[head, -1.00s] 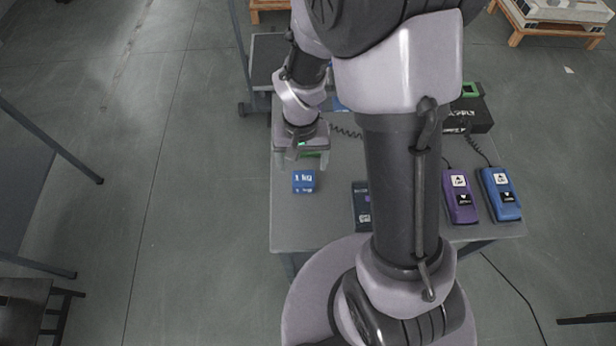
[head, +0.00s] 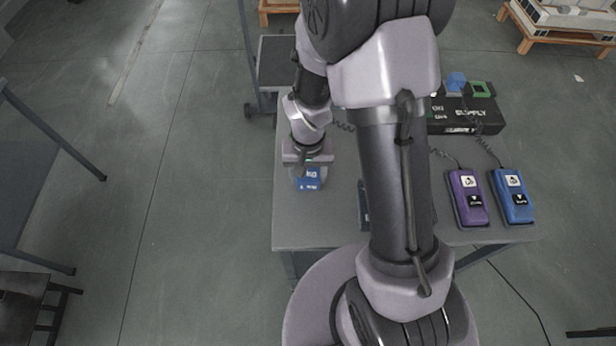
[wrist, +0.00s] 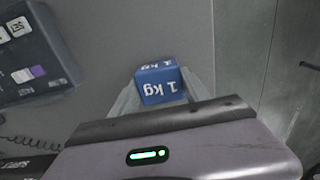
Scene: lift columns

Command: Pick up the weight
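The weight (head: 309,182) is a small blue cube with white "1 kg" print, at the left part of the grey table in the head view. My gripper (head: 308,176) is down over it from behind and hides part of its top. In the wrist view the weight (wrist: 161,86) sits between the two fingers of my gripper (wrist: 161,92), one on each side. The fingers look very close to its sides. I cannot tell whether they press on it, nor whether it is lifted off the table.
The table (head: 300,225) also bears a purple device (head: 467,198), a blue device (head: 512,197) and a black supply box (head: 465,117) on the right. A dark panel (wrist: 32,55) lies beside the weight, partly behind my arm in the head view. The table's left edge is near the weight.

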